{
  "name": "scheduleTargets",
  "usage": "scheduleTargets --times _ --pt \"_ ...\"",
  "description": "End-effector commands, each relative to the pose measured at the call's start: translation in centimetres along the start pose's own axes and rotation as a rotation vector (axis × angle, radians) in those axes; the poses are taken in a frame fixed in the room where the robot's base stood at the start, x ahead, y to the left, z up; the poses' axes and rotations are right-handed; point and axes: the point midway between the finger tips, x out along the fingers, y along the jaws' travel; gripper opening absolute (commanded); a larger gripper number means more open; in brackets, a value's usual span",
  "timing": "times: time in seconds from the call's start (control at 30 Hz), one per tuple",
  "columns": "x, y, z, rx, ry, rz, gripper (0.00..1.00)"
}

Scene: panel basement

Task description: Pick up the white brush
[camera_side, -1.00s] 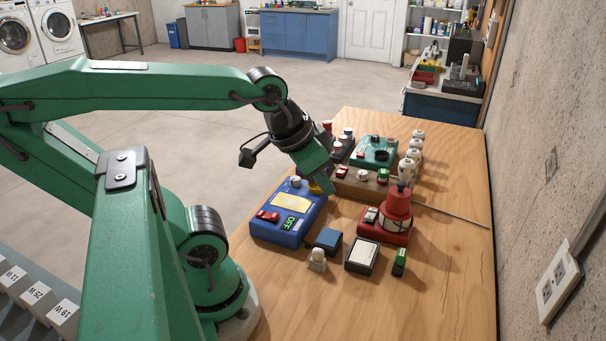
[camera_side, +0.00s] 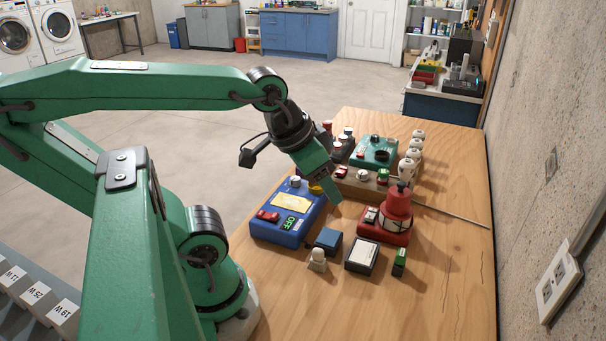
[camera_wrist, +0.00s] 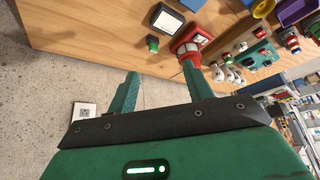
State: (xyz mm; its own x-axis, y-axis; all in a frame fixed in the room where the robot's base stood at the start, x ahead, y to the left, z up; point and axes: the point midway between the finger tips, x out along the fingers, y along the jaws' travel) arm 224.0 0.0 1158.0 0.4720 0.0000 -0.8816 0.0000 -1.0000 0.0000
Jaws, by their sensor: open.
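I cannot pick out a clear brush shape. A small white upright piece with a rounded top (camera_side: 317,260) stands on the wooden table, in front of a small blue block (camera_side: 328,240). It may be the white brush, but it is too small to tell. My gripper (camera_side: 336,198) hangs over the table, beyond and above this piece, beside the blue panel box (camera_side: 273,226). In the wrist view my gripper (camera_wrist: 160,70) is open, with nothing between its two green fingers. The small white piece is not identifiable in the wrist view.
A red lantern-like device (camera_side: 397,207) stands right of my gripper. A black-framed white card (camera_side: 362,256) and a small green piece (camera_side: 400,262) lie nearer. A teal box (camera_side: 374,153) and several white rounded pieces (camera_side: 417,144) are behind. The table's right front is clear.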

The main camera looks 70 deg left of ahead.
Motion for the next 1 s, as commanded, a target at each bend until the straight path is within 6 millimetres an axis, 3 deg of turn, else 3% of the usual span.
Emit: scheduleTargets --times 0.37,0.67,1.0 --pt "1.6 -0.5 0.1 -0.084 -0.059 -0.011 0.51" --pt "6.1 -1.9 1.0 -0.325 -0.210 -0.057 0.51" --pt "11.3 -3.7 3.5 -0.625 -0.388 -0.141 0.51"
